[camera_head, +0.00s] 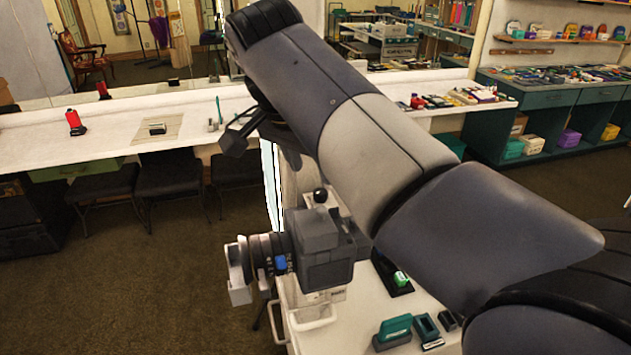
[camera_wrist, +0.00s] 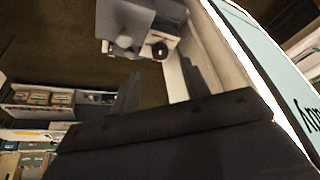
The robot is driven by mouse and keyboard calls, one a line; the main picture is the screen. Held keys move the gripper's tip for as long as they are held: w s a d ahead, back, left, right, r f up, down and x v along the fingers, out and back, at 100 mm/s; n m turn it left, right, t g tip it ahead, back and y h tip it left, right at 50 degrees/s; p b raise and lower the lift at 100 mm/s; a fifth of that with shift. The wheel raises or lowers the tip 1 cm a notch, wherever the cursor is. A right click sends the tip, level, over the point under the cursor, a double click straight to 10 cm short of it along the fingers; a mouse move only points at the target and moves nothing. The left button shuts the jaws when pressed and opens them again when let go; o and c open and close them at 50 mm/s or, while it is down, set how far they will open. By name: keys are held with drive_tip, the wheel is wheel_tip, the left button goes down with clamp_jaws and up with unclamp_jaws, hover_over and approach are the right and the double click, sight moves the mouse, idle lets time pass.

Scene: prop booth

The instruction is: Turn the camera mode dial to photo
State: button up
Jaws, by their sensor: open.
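A grey box camera (camera_head: 325,262) stands on a white table, its lens (camera_head: 262,252) pointing left with a blue part (camera_head: 281,264) on it. A black round knob (camera_head: 320,195) sits on a white block at the camera's far side. I cannot tell whether it is the mode dial, and no mode marks are readable. In the wrist view the grey camera (camera_wrist: 145,18) and the knob (camera_wrist: 160,50) show at the top. My gripper (camera_head: 262,153) is open and empty, above and beyond the camera, apart from it; it also shows in the wrist view (camera_wrist: 158,78).
Green and dark items (camera_head: 395,328) stand on the white table's near end. A long white counter (camera_head: 40,145) runs behind, with a red object (camera_head: 74,121) on it and black chairs below. Shelves with small goods fill the back right. The carpet at left is clear.

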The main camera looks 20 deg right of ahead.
sight(319, 193)
drive_tip(key=shift+v, duration=2.2)
drive_tip(key=x, duration=1)
drive_tip(key=shift+d+f+p, duration=0.1)
drive_tip(key=shift+f+p, duration=0.2)
drive_tip(key=shift+f, duration=0.05)
drive_tip(key=shift+w+f, duration=0.1)
